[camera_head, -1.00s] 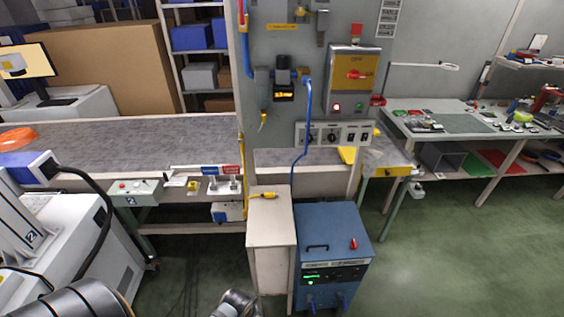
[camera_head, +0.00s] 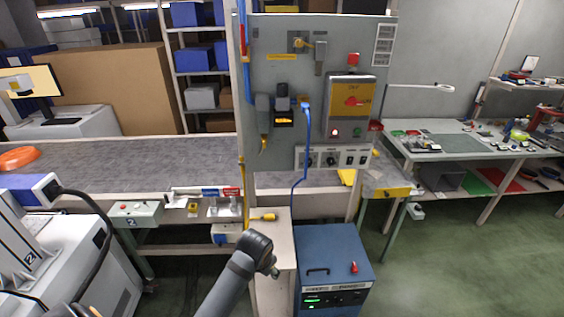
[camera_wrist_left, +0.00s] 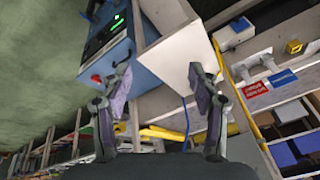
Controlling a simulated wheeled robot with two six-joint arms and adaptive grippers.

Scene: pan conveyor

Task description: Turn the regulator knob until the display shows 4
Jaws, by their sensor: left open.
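The regulator (camera_head: 283,105) is on the grey wall panel, with a dark knob (camera_head: 282,89) on top and a small amber display (camera_head: 284,122) below. The digits are too small to read. A blue hose runs from its right side. My left gripper (camera_head: 274,270) is low in front of the pale cabinet, well below the regulator, and partly hidden by its own wrist. In the left wrist view my left gripper (camera_wrist_left: 160,78) has its fingers spread with nothing between them. The regulator cannot be made out there. My right gripper is not in view.
The blue hose (camera_head: 306,130) hangs down the panel (camera_head: 350,50). A switch strip (camera_head: 345,157) sits under the yellow-fronted box (camera_head: 351,105). A pale cabinet (camera_head: 287,225) and a blue unit (camera_head: 330,250) stand below. The conveyor (camera_head: 130,160) lies at left.

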